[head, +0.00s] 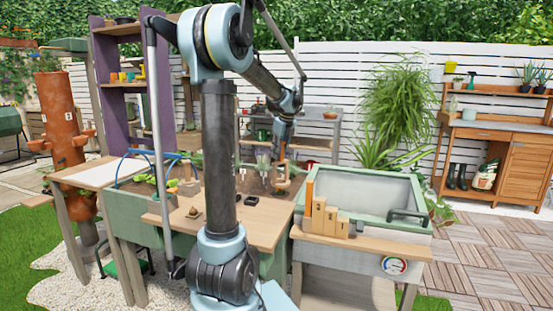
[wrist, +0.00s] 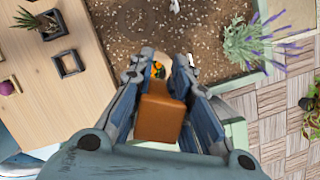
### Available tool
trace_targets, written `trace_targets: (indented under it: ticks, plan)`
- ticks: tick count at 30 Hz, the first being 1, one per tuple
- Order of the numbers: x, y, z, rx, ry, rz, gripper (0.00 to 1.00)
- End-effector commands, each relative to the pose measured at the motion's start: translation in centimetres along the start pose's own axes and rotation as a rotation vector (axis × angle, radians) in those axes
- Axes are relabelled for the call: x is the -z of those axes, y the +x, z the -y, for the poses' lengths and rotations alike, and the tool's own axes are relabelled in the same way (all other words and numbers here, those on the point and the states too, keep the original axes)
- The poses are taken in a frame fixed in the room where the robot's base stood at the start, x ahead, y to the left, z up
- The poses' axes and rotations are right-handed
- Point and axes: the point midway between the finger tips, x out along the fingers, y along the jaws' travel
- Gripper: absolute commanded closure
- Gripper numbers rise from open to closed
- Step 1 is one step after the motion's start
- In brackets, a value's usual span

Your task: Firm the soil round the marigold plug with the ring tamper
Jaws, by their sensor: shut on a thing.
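My gripper (head: 282,138) is shut on the brown handle of the ring tamper (head: 282,178), which hangs below it over the soil bed in the head view. In the wrist view my gripper (wrist: 162,78) holds the tamper's block-like handle (wrist: 160,118) between both fingers. The orange marigold (wrist: 158,70) shows just past the handle, with a pale part of the tamper's ring beside it. The ring seems to be around the marigold. I cannot tell whether it touches the soil (wrist: 125,25). Most of the ring is hidden by the handle and fingers.
A lavender plant (wrist: 250,45) stands close right of my gripper in the wrist view. A potted succulent (wrist: 45,25) and a dark square frame (wrist: 68,63) sit on the wooden worktop (wrist: 30,120) at left.

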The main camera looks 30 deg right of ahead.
Motion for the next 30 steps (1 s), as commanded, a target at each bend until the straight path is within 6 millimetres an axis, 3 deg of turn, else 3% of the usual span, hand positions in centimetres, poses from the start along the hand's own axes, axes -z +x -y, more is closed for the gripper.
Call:
trace_targets:
  ticks: [21,30]
  plan:
    - [-1.4,-4.4,0.0,0.0,0.0,0.0,1.0]
    - [-1.5,-4.9,0.0,0.0,0.0,0.0,1.0]
